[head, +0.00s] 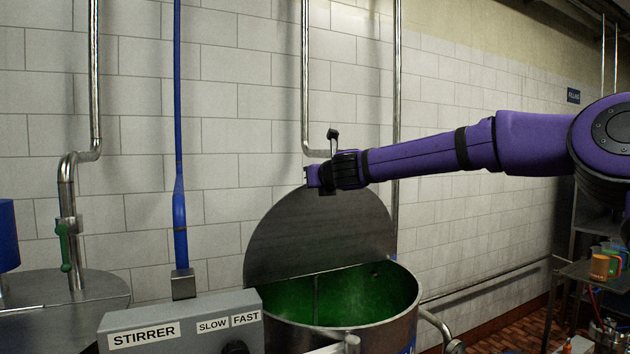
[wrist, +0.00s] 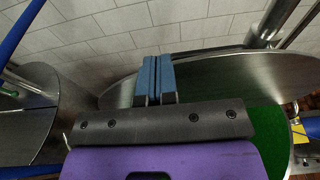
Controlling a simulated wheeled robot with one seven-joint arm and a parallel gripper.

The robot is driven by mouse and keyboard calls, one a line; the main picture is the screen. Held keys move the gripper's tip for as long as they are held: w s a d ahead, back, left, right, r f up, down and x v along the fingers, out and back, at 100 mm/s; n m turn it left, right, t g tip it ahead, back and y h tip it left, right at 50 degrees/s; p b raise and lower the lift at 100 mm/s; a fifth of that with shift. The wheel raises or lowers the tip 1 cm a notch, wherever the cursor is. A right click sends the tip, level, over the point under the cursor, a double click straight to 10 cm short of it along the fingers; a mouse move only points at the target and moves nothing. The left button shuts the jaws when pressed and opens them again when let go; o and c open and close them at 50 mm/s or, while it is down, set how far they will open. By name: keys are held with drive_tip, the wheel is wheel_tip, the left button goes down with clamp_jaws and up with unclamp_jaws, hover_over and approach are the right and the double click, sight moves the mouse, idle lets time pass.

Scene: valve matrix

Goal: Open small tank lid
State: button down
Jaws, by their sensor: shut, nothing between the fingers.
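The small tank (head: 400,318) is a round metal vessel with a green inside, in the lower middle of the head view. Its half-round metal lid (head: 315,240) stands raised, tilted up toward the wall, and the tank's near opening is uncovered. In the wrist view the lid (wrist: 215,85) lies beyond and right of the fingers, with green (wrist: 268,120) below it. My gripper (wrist: 155,78) has its blue fingers shut together with nothing between them. In the head view my gripper (head: 320,178) is at the lid's top edge; whether it touches the lid is unclear.
A grey stirrer box (head: 180,322) stands left of the tank, with a blue vertical pole (head: 179,210) behind it. Another metal tank (head: 60,305) with a pipe and green-handled valve is at far left. A tiled wall (head: 240,110) lies behind. A shelf (head: 590,270) stands right.

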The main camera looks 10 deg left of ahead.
drive_tip(key=s+d+r+n+g, duration=0.1)
drive_tip(key=s+d+r+n, duration=0.3)
drive_tip(key=s, duration=0.3)
drive_tip(key=s+d+r+n, duration=0.1)
drive_tip(key=s+d+n, duration=0.3)
drive_tip(key=s+n, duration=0.3)
drive_tip(key=s+d+f+n+g+h, duration=0.2)
drive_tip(key=s+d+f+n, duration=0.3)
drive_tip(key=s+d, duration=0.7)
drive_tip(key=s+d+f+n+g+h, duration=0.2)
drive_tip(key=s+d+f+n+h, duration=0.2)
drive_tip(key=s+d, duration=0.8)
drive_tip(key=s+d+f+n+g+h, duration=0.2)
drive_tip(key=s+d+f+n, duration=0.6)
drive_tip(key=s+d, duration=0.4)
drive_tip(key=shift+s+f+n+g+h, duration=0.3)
drive_tip(key=shift+n+g+h, duration=0.1)
drive_tip(key=shift+n, duration=0.2)
